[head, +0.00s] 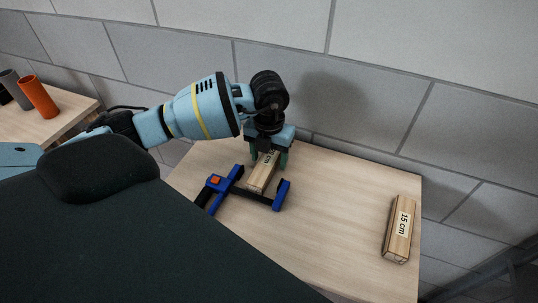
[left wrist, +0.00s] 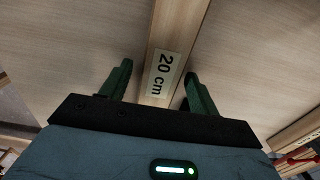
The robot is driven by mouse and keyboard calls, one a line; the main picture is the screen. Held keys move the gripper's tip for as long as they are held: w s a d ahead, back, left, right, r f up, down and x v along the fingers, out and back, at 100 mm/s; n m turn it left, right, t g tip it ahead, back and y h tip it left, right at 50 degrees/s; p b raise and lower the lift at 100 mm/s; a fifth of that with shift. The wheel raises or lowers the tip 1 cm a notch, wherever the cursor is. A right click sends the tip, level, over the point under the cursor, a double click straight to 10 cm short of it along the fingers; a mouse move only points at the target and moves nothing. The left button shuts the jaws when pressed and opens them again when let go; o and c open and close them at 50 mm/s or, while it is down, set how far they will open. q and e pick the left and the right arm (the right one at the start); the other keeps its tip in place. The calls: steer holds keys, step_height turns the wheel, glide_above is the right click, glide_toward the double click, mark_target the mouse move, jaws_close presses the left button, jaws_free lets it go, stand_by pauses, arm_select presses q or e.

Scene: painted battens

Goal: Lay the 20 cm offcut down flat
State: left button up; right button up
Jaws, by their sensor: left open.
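The 20 cm offcut (head: 261,180) is a pale wooden batten with a white label. In the head view it appears to lie flat on the table, its near end close to the clamp bar. In the left wrist view the offcut (left wrist: 180,22) runs up the picture, its "20 cm" label between the fingers. My left gripper (head: 269,161) points down over the offcut. In the left wrist view the left gripper (left wrist: 158,70) is open, a green finger on each side of the offcut, with a gap at the left finger. My right gripper is in neither view.
A blue and black clamp (head: 281,194) lies just in front of the offcut. A 15 cm offcut (head: 399,229) lies near the right edge of the table (head: 335,215). The tabletop between them is clear. An orange cylinder (head: 38,97) stands on another surface at left. A block wall rises behind.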

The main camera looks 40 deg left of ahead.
mark_target(269, 158)
arm_select(q)
steer(key=shift+r, duration=0.55)
step_height(269, 158, up, 11)
steer(key=shift+p, duration=0.3)
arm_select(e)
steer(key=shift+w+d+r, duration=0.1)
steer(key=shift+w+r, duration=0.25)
